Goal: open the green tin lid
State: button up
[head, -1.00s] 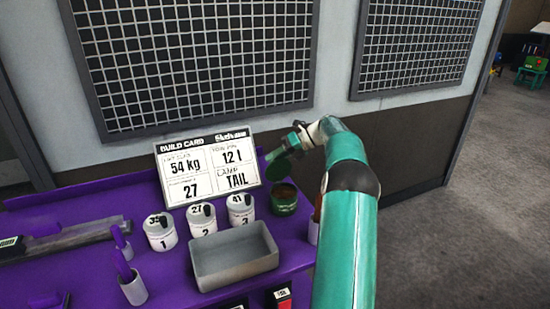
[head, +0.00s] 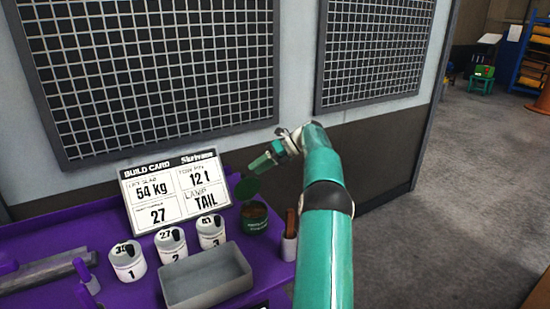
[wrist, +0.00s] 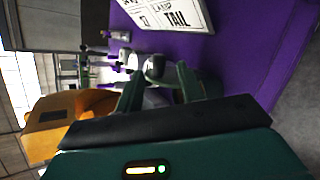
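The green tin (head: 255,217) stands at the back right of the purple bench, right of the numbered cups. Its green lid (head: 246,188) is raised, standing tilted up at the tin's back left, and the dark brown inside shows. My gripper (head: 262,163) is above the lid and slightly to its right, apparently clear of it. In the wrist view the two green fingers of my gripper (wrist: 158,76) are spread apart with nothing clearly held between them.
White cups numbered 1 (head: 128,262), 2 (head: 171,244) and 3 (head: 211,231) stand left of the tin. A grey tray (head: 206,277) sits in front. A white holder (head: 289,247) with brown sticks is to the right. The build card (head: 176,190) leans behind.

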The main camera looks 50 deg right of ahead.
jog(key=v, duration=0.7)
jog(key=shift+s, duration=0.1)
dwell(0.6)
